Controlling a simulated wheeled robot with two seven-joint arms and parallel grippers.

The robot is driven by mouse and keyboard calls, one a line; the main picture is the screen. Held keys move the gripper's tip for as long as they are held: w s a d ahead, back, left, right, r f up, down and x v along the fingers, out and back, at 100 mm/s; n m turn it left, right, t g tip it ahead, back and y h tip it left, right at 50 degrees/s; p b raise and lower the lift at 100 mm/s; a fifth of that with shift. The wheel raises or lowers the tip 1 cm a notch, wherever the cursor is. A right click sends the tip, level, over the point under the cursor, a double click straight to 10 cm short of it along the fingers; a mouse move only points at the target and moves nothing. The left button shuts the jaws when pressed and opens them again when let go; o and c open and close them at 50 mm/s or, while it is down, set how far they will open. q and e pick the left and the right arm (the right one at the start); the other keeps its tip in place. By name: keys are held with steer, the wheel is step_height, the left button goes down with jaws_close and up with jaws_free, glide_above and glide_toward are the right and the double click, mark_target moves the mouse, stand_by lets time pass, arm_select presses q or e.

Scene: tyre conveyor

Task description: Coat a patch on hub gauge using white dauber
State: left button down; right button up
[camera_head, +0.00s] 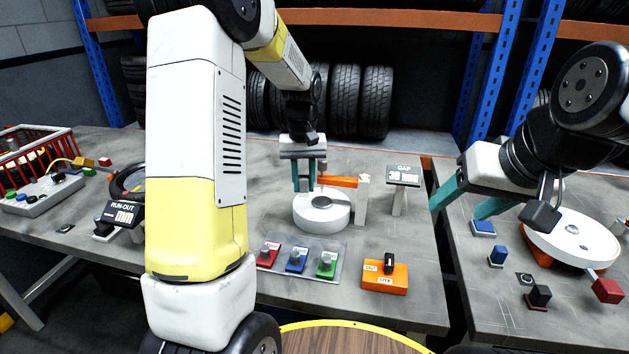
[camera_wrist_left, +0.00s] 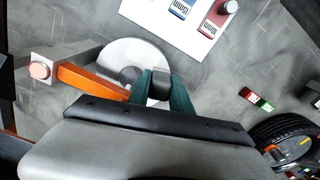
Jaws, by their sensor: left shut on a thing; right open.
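A white round disc (camera_head: 335,214) sits on the table under an orange arm (camera_head: 340,182) on a post, beside a display marked GAP (camera_head: 403,175); I take this to be the hub gauge. The disc also shows in the left wrist view (camera_wrist_left: 120,62). My left gripper (camera_head: 304,187) points down over the disc, shut on a small dark grey thing (camera_wrist_left: 159,86) between its teal fingers. Whether it touches the disc is unclear. I cannot identify a white dauber for certain. My right gripper (camera_head: 456,210) is open and empty above the right table.
A tray (camera_head: 337,262) with red, blue and green knobbed blocks lies in front of the disc. A run-out display (camera_head: 122,214) and red basket (camera_head: 35,148) are left. A white disc (camera_head: 571,238) is on the right table.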

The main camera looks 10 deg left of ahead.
arm_select(q)
steer(key=shift+r, duration=1.5)
steer(key=shift+s, duration=0.1)
